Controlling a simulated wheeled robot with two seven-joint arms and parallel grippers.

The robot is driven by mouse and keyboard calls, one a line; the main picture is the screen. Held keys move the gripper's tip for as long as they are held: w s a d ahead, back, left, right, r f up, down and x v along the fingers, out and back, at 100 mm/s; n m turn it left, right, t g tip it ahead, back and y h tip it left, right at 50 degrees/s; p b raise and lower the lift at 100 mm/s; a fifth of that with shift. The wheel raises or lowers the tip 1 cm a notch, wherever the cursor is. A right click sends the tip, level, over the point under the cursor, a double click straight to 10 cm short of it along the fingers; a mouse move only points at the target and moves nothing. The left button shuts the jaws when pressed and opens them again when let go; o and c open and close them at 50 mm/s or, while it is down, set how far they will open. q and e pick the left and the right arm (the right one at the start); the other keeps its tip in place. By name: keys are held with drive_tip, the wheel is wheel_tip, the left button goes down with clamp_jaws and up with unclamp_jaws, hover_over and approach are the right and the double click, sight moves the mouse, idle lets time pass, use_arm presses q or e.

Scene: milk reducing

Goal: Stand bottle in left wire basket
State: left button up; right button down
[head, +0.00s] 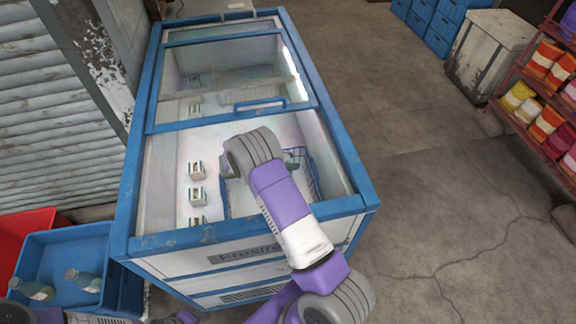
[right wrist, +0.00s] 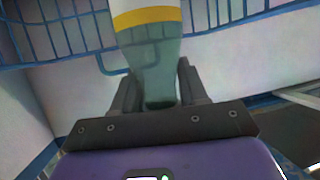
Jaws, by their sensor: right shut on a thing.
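In the right wrist view my right gripper (right wrist: 157,82) is shut on a teal bottle (right wrist: 152,62) with a white and yellow band, one finger on each side. The bottle's far end runs out of the picture. A blue wire basket (right wrist: 68,38) lies behind it; I cannot tell whether the bottle is inside or above it. In the head view my right arm reaches into the open front of the freezer, and its joint hides most of the gripper. Part of a blue wire basket (head: 314,178) shows at the freezer's right side.
The blue-rimmed freezer (head: 362,203) has a glass lid (head: 225,75) over its back half. Small boxes (head: 197,169) stand along its left inside. A blue crate (head: 62,245) with bottles (head: 84,281) and a red crate (head: 22,228) stand at left.

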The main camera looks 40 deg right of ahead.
drive_tip(key=shift+f, duration=0.55)
drive_tip(key=shift+f, duration=0.15)
drive_tip(key=c, duration=0.6)
unclamp_jaws()
drive_tip(key=p+v, duration=0.1)
drive_tip(key=v, duration=0.6)
drive_tip(key=shift+a+r, duration=0.25)
drive_tip(key=shift+w, duration=0.1)
drive_tip(key=shift+r+p, duration=0.1)
drive_tip(key=shift+p, duration=0.25)
